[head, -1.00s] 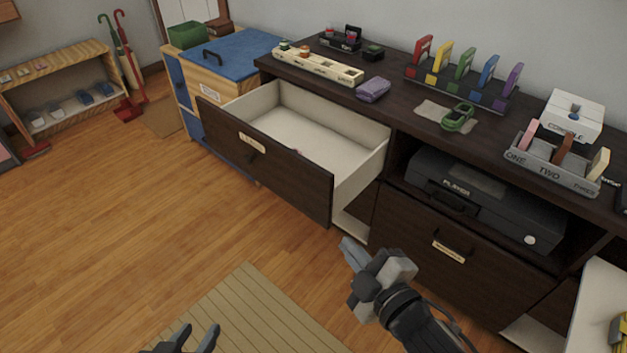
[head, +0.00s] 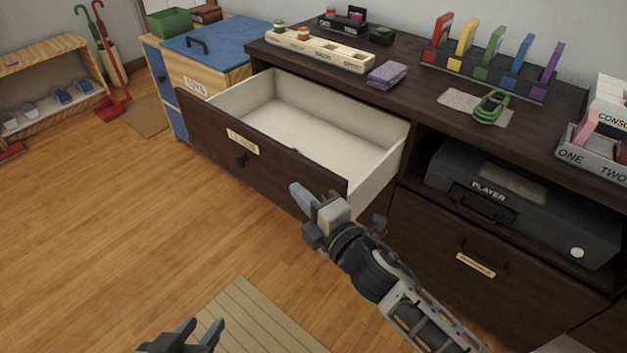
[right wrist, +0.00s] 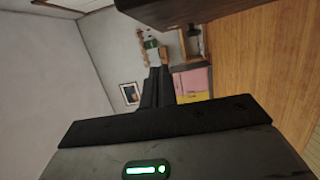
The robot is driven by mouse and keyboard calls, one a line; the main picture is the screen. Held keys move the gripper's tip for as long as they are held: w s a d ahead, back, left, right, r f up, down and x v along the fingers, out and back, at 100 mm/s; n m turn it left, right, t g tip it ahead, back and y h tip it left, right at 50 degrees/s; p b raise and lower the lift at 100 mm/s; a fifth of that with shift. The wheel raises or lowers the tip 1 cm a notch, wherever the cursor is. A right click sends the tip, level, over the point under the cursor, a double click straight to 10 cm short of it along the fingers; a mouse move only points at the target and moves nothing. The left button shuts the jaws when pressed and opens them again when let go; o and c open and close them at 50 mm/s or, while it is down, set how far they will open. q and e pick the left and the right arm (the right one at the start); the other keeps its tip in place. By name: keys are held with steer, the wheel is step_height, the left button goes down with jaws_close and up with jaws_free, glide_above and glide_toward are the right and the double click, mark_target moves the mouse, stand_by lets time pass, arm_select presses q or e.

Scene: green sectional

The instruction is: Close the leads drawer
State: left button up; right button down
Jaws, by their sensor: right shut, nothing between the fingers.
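The leads drawer (head: 215,144) is pulled well out of the dark cabinet. It has a dark front with a small label and a handle (head: 242,160), and a white, mostly bare inside with a small reddish thing near the front. My right gripper (head: 302,192) is shut and empty, in front of the right part of the drawer front in the head view; I cannot tell if it touches. Its fingers also show in the right wrist view (right wrist: 156,88). My left gripper (head: 203,332) is open and empty, low over the floor by the striped mat.
A black player (head: 520,205) sits in the open shelf. A blue-lidded toy box (head: 215,45) stands left. Floor before the drawer is clear.

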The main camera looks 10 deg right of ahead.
mark_target(314, 181)
arm_select(q)
steer(key=shift+f, duration=0.1)
arm_select(e)
steer(key=shift+w+d, duration=1.45)
steer(key=shift+w, duration=0.2)
steer(key=shift+d, duration=0.1)
